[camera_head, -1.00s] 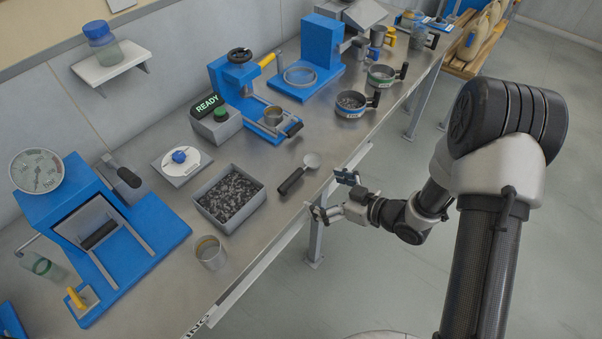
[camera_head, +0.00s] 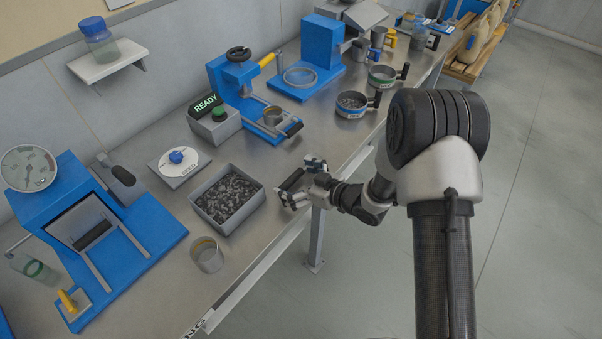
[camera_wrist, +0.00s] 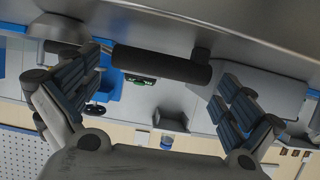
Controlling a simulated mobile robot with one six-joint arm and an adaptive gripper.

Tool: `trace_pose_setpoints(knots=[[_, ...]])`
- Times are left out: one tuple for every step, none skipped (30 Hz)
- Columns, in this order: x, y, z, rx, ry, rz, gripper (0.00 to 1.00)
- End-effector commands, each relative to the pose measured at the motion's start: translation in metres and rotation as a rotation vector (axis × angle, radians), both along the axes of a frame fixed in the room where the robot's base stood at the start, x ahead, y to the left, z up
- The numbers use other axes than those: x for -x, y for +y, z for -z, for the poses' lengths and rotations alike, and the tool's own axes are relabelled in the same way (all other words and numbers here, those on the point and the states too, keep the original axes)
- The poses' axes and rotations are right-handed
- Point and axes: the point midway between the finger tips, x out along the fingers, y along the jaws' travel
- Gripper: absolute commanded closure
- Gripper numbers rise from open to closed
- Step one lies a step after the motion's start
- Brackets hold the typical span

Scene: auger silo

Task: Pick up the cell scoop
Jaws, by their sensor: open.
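The cell scoop's black handle (camera_head: 291,179) lies at the bench's front edge, between my gripper's fingers. In the head view my gripper hides most of its metal bowl. My gripper (camera_head: 298,182) is open, reaching in over the front edge from the aisle side. Its spread padded fingers also show in the wrist view (camera_wrist: 160,85). I cannot tell whether either finger touches the scoop.
A grey tray of dark pellets (camera_head: 228,198) stands just left of my gripper, with a metal cup (camera_head: 207,254) nearer the front. A blue press with a ring and black handle (camera_head: 268,118) stands behind. The floor in front is clear.

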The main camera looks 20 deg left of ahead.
Motion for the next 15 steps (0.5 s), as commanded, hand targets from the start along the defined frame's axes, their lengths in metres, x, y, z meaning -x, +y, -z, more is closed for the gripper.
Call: trace_pose_setpoints(knots=[[0.0002, -0.0002, -0.0002, 0.000, 0.000, 0.000, 0.00], [0.0002, -0.0002, -0.0002, 0.000, 0.000, 0.000, 0.00], [0.0002, -0.0003, -0.0002, 0.000, 0.000, 0.000, 0.01], [0.0002, -0.0003, -0.0002, 0.000, 0.000, 0.000, 0.03], [0.0003, -0.0003, -0.0002, 0.000, 0.000, 0.000, 0.05], [0.0004, -0.0004, -0.0002, 0.000, 0.000, 0.000, 0.08], [0.0004, -0.0004, -0.0002, 0.000, 0.000, 0.000, 0.10], [0.0004, -0.0004, -0.0002, 0.000, 0.000, 0.000, 0.12], [0.0004, -0.0004, -0.0001, 0.000, 0.000, -0.001, 0.15], [0.0004, -0.0004, -0.0001, 0.000, 0.000, -0.001, 0.17], [0.0004, -0.0005, -0.0001, 0.001, 0.001, -0.001, 0.19], [0.0005, -0.0004, -0.0001, 0.001, 0.001, -0.001, 0.21], [0.0005, -0.0004, -0.0001, 0.001, 0.001, -0.001, 0.23], [0.0005, -0.0005, 0.0000, 0.001, 0.001, -0.001, 0.25], [0.0005, -0.0005, 0.0000, 0.001, 0.001, -0.001, 0.28]])
